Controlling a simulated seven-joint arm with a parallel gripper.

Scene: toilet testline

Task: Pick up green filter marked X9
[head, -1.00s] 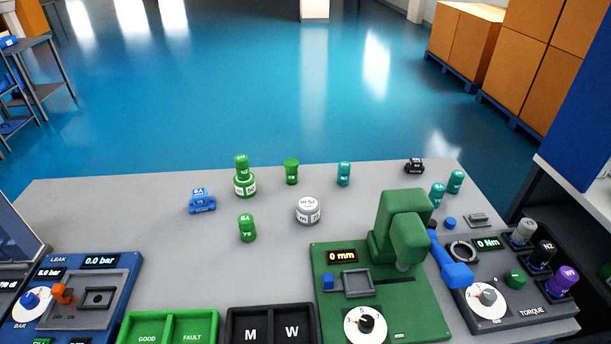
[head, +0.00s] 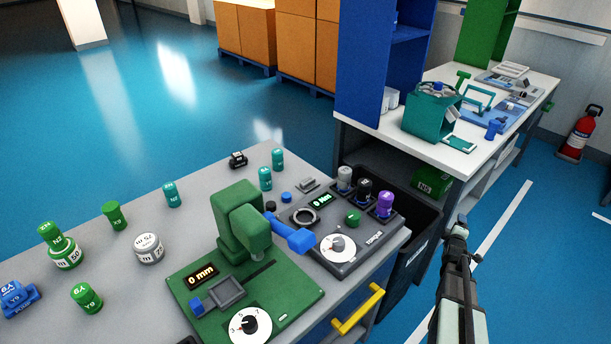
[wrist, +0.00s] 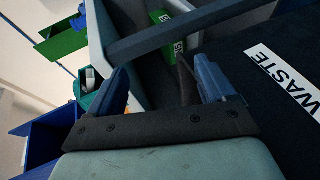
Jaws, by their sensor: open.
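Several green cylindrical filters stand at the left of the grey table in the head view. One green filter (head: 115,215) stands alone behind the grey round weight; its mark is too small to read surely as X9. My gripper (head: 461,222) is at the right, beyond the table's right edge and far from these filters. In the wrist view my gripper (wrist: 160,72) has its blue fingers apart with nothing held.
A green press (head: 240,225) and a torque station (head: 345,245) stand between the filters and my gripper. The grey weight (head: 149,248) and teal cylinders (head: 172,194) are near the filters. A dark waste bin (wrist: 270,90) lies below my gripper. A yellow handle (head: 358,311) juts from the table front.

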